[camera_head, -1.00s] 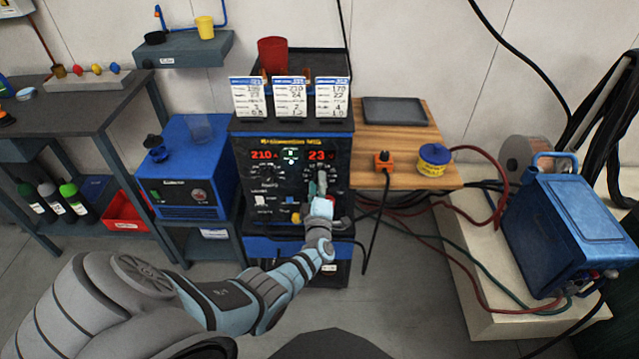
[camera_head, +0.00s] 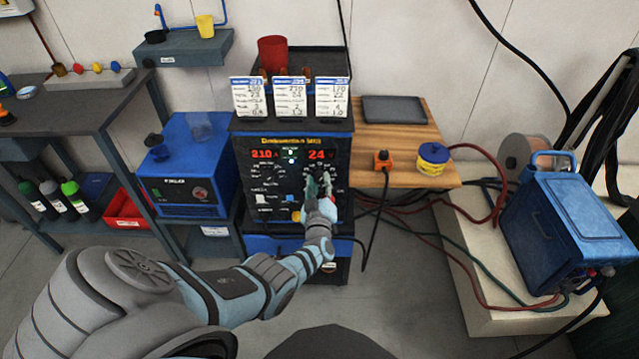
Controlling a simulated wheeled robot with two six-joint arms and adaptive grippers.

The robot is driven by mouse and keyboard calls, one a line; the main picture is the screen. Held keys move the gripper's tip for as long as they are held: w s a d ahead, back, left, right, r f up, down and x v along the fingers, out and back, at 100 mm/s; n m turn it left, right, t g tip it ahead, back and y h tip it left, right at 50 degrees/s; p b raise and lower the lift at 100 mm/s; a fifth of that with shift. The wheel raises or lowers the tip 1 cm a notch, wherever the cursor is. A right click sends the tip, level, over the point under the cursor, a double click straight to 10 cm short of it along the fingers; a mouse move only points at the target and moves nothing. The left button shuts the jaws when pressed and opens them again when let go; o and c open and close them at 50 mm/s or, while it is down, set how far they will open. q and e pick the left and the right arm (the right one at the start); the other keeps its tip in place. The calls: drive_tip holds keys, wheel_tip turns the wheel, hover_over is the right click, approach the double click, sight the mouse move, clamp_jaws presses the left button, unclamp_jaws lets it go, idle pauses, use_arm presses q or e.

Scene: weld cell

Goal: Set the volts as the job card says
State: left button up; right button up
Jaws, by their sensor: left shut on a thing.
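The welding machine (camera_head: 268,219) stands in the middle with a dark front panel. Its left red display (camera_head: 262,154) reads 210 and its right red display (camera_head: 319,155) reads 24. Three job cards stand on top: the left card (camera_head: 249,97), the middle card (camera_head: 291,97) and the right card (camera_head: 331,97). Their print is small; the middle one seems to show 210 and 24. My left gripper (camera_head: 318,180) is at the right knob below the right display, shut on it and hiding most of it. My right gripper is not in view.
A blue box unit (camera_head: 183,168) stands left of the machine. A wooden table (camera_head: 408,119) on the right holds a dark tray (camera_head: 394,109), an orange device (camera_head: 382,161) and a blue-yellow tin (camera_head: 433,158). Cables lie on the floor at right.

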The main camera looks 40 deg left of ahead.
use_arm(q)
drive_tip(key=shift+f, duration=0.1)
idle(0.4)
drive_tip(key=o, duration=1.2)
drive_tip(key=v, duration=1.2)
drive_tip(key=shift+d, duration=0.1)
